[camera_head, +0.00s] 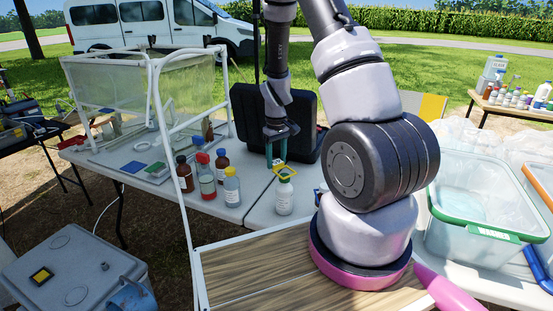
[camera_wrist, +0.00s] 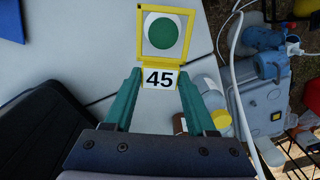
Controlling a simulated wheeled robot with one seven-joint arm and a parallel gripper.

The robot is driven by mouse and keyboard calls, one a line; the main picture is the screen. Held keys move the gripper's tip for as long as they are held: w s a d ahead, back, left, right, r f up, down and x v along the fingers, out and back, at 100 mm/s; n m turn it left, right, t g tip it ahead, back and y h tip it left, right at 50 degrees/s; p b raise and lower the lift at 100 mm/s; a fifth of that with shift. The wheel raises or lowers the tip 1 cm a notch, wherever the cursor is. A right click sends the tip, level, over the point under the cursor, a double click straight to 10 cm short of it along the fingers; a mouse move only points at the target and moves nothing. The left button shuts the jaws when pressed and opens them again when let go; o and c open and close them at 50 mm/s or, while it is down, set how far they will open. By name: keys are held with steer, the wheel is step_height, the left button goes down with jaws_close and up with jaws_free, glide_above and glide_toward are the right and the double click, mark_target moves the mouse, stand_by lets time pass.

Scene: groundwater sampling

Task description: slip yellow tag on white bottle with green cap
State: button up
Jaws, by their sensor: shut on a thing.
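The white bottle with the green cap (camera_head: 285,196) stands upright on the white table. My gripper (camera_head: 276,162) points down just behind it. In the wrist view my gripper (camera_wrist: 160,78) has its teal fingers shut on the yellow tag (camera_wrist: 140,35), by its end with the white "45" label. The tag is a square frame with an open middle, and the green cap (camera_wrist: 163,33) and white shoulder show roughly centred through it.
Several bottles with red, yellow and dark caps stand left of the white bottle, including a yellow-capped one (camera_head: 232,187). An open black case (camera_head: 250,115) lies behind my gripper. A clear bin with a green rim (camera_head: 520,236) is at the right.

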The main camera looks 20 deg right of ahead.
steer(key=shift+f, duration=0.15)
stand_by(0.5)
steer(key=shift+f, duration=1.75)
steer(key=o, duration=1.1)
steer(key=shift+c, duration=0.2)
steer(key=shift+r, duration=0.1)
step_height(320, 180, up, 11)
steer(key=shift+f, duration=0.15)
